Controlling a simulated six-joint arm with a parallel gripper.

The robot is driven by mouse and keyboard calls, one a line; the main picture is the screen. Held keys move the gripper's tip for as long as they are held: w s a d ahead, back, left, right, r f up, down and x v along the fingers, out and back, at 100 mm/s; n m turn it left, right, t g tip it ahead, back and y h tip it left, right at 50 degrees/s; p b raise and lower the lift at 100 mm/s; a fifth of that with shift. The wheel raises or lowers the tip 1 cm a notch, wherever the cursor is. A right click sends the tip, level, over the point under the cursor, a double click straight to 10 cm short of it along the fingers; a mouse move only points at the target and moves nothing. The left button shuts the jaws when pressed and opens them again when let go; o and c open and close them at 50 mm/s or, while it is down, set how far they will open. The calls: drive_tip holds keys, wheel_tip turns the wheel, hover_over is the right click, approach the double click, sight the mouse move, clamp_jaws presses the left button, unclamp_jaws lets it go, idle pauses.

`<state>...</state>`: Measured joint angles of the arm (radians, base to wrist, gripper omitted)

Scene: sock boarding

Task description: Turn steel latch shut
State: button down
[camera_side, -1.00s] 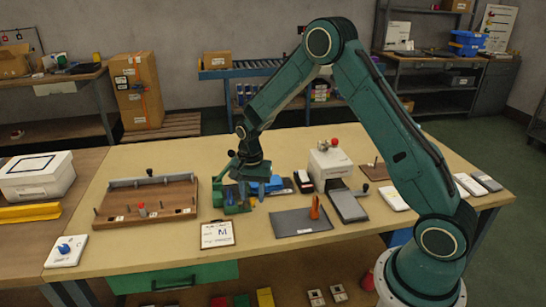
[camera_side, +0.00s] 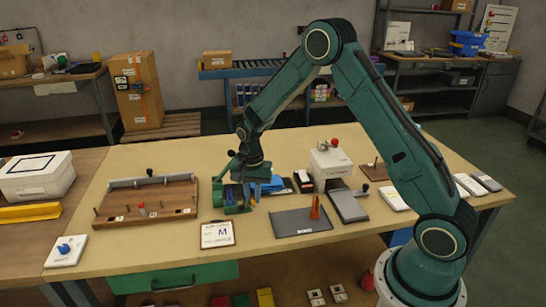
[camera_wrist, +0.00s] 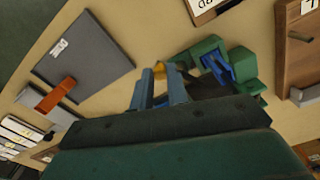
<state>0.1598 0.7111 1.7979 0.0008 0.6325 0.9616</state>
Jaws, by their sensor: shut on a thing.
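A green fixture (camera_side: 232,207) with blue parts stands on the bench, right of the wooden board; it also shows in the wrist view (camera_wrist: 210,50). My gripper (camera_side: 247,198) is low over its right part, pointing down. In the wrist view, my two blue-grey fingers (camera_wrist: 160,82) are close together beside the fixture, with a small yellow piece (camera_wrist: 159,67) at their tips. They are shut on a part there, which I take to be the latch. The fingers hide most of it, and its steel body and angle cannot be made out.
A wooden board (camera_side: 150,213) with pegs lies left of the fixture. A size card (camera_side: 217,234) is in front. A white block (camera_side: 331,163) with a red knob stands behind.

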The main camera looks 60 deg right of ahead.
drive_tip(key=n, duration=0.2)
drive_tip(key=d+n, duration=0.2)
drive_tip(key=n, duration=0.1)
drive_tip(key=shift+n, duration=0.3)
drive_tip(key=n, duration=0.2)
drive_tip(key=d+n, duration=0.1)
drive_tip(key=n, duration=0.1)
drive_tip(key=w+n, duration=0.1)
drive_tip(key=shift+d+n, duration=0.35)
drive_tip(key=shift+n, duration=0.05)
drive_tip(key=c, duration=1.4)
unclamp_jaws()
drive_tip(key=shift+o, duration=0.2)
drive_tip(key=shift+r, duration=0.15)
